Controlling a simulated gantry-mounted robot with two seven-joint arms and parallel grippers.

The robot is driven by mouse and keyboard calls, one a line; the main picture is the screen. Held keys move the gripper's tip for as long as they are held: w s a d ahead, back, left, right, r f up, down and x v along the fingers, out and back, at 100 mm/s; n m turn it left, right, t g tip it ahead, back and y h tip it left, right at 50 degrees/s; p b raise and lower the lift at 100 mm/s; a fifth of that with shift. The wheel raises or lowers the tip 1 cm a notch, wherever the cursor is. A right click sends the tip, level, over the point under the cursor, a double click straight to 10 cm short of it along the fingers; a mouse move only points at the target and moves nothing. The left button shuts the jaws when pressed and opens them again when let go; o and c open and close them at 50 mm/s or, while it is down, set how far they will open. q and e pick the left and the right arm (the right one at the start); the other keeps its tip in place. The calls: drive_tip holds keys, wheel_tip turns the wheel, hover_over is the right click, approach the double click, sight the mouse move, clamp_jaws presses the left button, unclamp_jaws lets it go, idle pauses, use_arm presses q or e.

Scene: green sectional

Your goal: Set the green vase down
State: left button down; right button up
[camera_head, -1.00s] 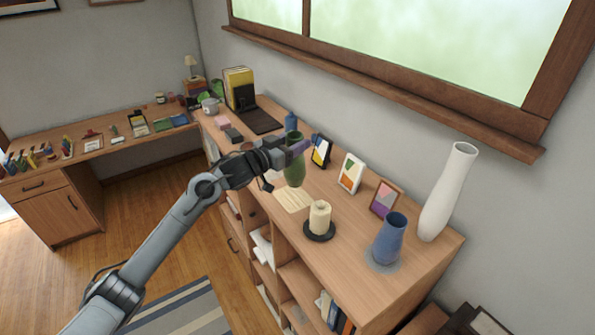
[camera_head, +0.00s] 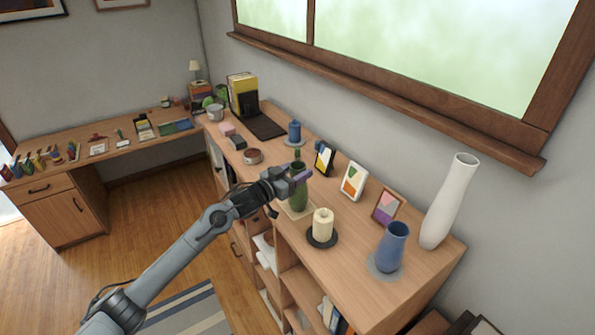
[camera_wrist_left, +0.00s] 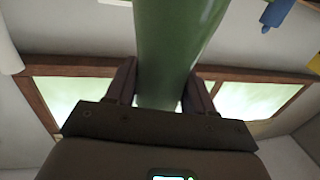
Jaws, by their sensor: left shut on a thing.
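The green vase (camera_head: 299,196) is upright over the sideboard (camera_head: 335,272), at a pale square mat (camera_head: 288,213) in the head view. I cannot tell whether its base touches the mat. My left gripper (camera_head: 297,176) is shut around the upper part of the vase and hides some of it. In the left wrist view the vase (camera_wrist_left: 176,45) fills the space between the two fingers (camera_wrist_left: 160,88). My right gripper is not in view.
A cream candle (camera_head: 322,222) on a dark dish stands just right of the vase. Picture frames (camera_head: 353,181) stand behind it. A blue vase (camera_head: 391,248) and a tall white vase (camera_head: 449,203) are at the right end.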

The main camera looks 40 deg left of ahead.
use_arm(q)
drive_tip(key=shift+c, duration=2)
unclamp_jaws()
drive_tip(key=shift+f, duration=0.15)
